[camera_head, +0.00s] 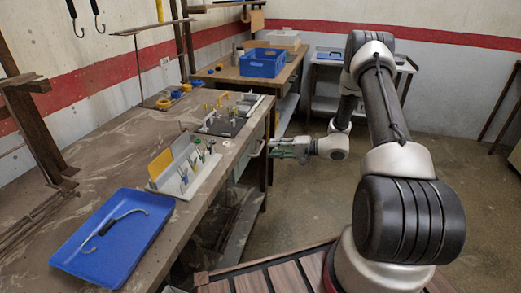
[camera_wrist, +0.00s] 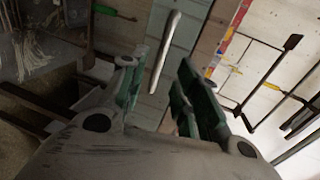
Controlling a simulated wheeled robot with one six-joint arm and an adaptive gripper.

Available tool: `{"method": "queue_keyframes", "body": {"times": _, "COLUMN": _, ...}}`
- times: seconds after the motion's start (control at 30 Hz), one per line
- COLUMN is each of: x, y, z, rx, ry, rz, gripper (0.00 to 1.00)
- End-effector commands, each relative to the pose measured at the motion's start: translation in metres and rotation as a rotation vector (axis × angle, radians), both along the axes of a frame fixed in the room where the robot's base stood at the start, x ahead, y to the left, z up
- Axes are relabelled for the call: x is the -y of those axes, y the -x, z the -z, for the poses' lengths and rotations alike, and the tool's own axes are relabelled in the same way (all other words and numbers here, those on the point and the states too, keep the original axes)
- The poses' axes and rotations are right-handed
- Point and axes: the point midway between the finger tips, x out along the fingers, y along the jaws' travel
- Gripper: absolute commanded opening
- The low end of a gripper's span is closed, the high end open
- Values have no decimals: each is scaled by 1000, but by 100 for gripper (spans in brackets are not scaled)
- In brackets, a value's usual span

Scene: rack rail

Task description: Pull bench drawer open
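The bench drawer has a plain grey-green front (camera_wrist: 183,40) with a pale bar handle (camera_wrist: 165,52). In the head view the drawer (camera_head: 243,161) is on the bench's right side, below the top, and looks flush with it; its handle (camera_head: 257,149) shows as a small pale bar. My gripper (camera_head: 277,147) is just right of the handle, at about its height, pointing at the drawer front. In the wrist view my gripper (camera_wrist: 163,65) is open, with its green fingers apart. The handle appears between and beyond the fingertips; contact is not visible.
The wooden bench (camera_head: 115,153) holds a blue tray (camera_head: 112,236) with a hooked tool, and two small racks of tools. A blue crate (camera_head: 262,62) stands on a further table. The floor (camera_head: 300,197) right of the bench is clear.

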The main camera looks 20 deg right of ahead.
Motion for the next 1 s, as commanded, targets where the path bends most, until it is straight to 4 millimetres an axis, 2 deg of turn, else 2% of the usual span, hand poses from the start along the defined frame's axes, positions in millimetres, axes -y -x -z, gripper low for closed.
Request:
{"method": "queue_keyframes", "body": {"times": 0.2, "x": -32, "y": -20, "z": 8, "rx": -3, "ry": -1, "rz": -4, "gripper": 32}}
{"method": "queue_keyframes", "body": {"times": 0.4, "x": -52, "y": -33, "z": 13, "rx": -3, "ry": 0, "rz": -3, "gripper": 32}}
{"method": "queue_keyframes", "body": {"times": 0.73, "x": -56, "y": -36, "z": 14, "rx": -4, "ry": 0, "rz": -1, "gripper": 32}}
{"method": "queue_keyframes", "body": {"times": 0.77, "x": -56, "y": -36, "z": 14, "rx": -4, "ry": 0, "rz": -1, "gripper": 28}}
{"method": "queue_keyframes", "body": {"times": 0.9, "x": -56, "y": -36, "z": 14, "rx": -5, "ry": -1, "rz": -1, "gripper": 3}}
{"method": "queue_keyframes", "body": {"times": 1.0, "x": -56, "y": -35, "z": 14, "rx": -5, "ry": -1, "rz": -1, "gripper": 0}}
